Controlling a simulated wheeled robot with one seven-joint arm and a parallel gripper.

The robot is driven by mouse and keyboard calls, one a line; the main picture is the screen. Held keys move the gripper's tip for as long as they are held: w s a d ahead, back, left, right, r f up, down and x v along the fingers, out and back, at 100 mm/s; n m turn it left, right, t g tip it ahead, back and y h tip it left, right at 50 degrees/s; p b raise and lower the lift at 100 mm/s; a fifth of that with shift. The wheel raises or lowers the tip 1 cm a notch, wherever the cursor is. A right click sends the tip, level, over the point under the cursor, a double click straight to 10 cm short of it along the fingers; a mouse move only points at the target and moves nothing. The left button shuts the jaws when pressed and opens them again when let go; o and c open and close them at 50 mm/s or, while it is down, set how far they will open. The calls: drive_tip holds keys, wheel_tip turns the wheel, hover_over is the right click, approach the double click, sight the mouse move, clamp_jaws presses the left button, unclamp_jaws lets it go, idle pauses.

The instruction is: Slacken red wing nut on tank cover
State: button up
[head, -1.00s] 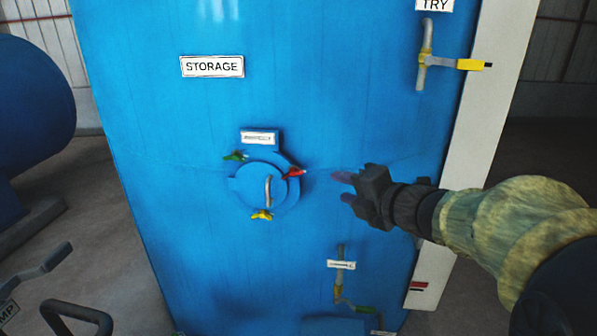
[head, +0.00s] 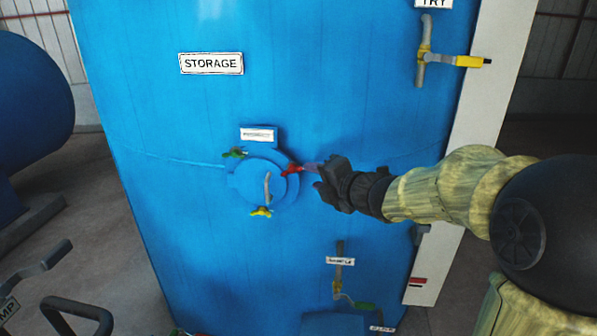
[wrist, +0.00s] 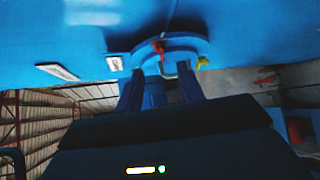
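The red wing nut (head: 291,169) sits on the right edge of the round blue tank cover (head: 247,190). My gripper (head: 308,168) reaches in from the right, with its fingertips at or just beside the red wing nut; I cannot tell whether they touch. In the wrist view the red wing nut (wrist: 159,47) shows ahead, between and beyond my two separated fingers (wrist: 157,90). The gripper is open, with nothing seen between the fingers. A green wing nut (head: 235,153) is at the cover's upper left and a yellow wing nut (head: 261,212) at its bottom.
The cover has a grey handle (head: 267,188). A small white label (head: 259,134) is above it, and a STORAGE sign (head: 211,63) higher up. A yellow-handled valve (head: 455,61) is at upper right, and a sample pipe (head: 339,275) below. The tank face left of the cover is clear.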

sight(293, 170)
drive_tip(key=x, duration=0.8)
drive_tip(key=shift+w, duration=0.15)
clamp_jaws()
drive_tip(key=shift+p, duration=0.4)
